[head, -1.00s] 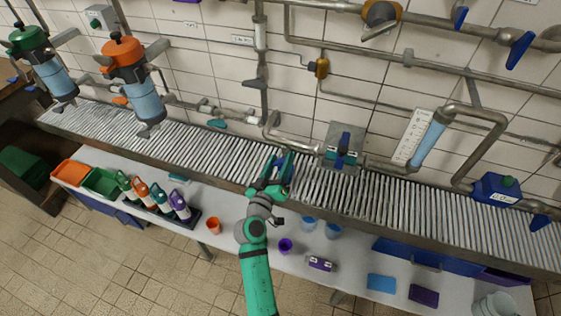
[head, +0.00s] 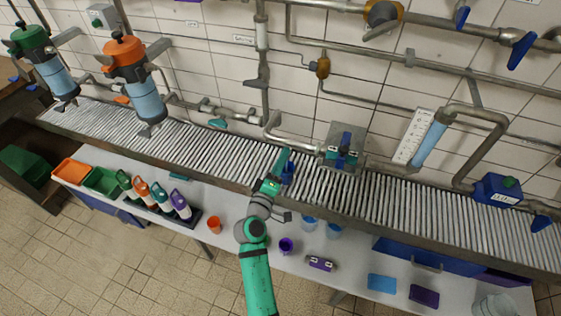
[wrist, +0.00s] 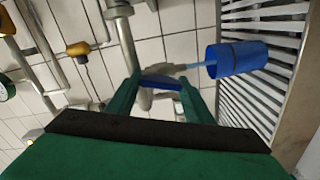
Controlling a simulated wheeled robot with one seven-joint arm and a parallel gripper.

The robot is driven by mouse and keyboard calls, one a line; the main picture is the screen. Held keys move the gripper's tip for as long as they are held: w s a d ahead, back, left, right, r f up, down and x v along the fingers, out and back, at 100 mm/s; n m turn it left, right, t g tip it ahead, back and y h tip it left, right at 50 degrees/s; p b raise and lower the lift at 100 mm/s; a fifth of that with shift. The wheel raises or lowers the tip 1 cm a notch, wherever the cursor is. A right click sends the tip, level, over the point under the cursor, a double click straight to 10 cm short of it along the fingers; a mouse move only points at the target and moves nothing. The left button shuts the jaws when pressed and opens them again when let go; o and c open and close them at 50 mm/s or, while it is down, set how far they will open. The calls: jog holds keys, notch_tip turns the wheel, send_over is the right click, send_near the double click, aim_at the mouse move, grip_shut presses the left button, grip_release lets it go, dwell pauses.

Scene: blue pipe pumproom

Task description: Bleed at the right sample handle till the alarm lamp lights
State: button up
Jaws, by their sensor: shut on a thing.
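My gripper (head: 283,160) is shut on a blue handle (wrist: 160,82), at the grey pipe (wrist: 128,40) on the wall side of the roller rack. In the wrist view its two green fingers press on the handle's ends. A thin pale-blue stream (wrist: 195,66) runs from beside the handle into the mouth of a blue cup (wrist: 238,60) on the rack. In the head view the cup (head: 288,174) is partly hidden by my gripper. I cannot make out for sure which thing is the alarm lamp, or any lit lamp.
The roller rack (head: 400,205) runs along the tiled wall. A metal box with a blue lever (head: 344,142) is right of my gripper. A sight tube (head: 428,142) and a blue box (head: 497,188) stand farther right. Bottles, cups and bins sit on the table (head: 240,250) in front.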

jog(key=shift+f, duration=0.1)
dwell(0.3)
jog(key=o, duration=1.1)
jog(key=shift+c, duration=0.2)
jog(key=shift+s, duration=0.1)
jog(key=v, duration=1)
jog(key=shift+s, duration=0.3)
jog(key=shift+a, duration=0.1)
jog(key=shift+c, duration=0.6)
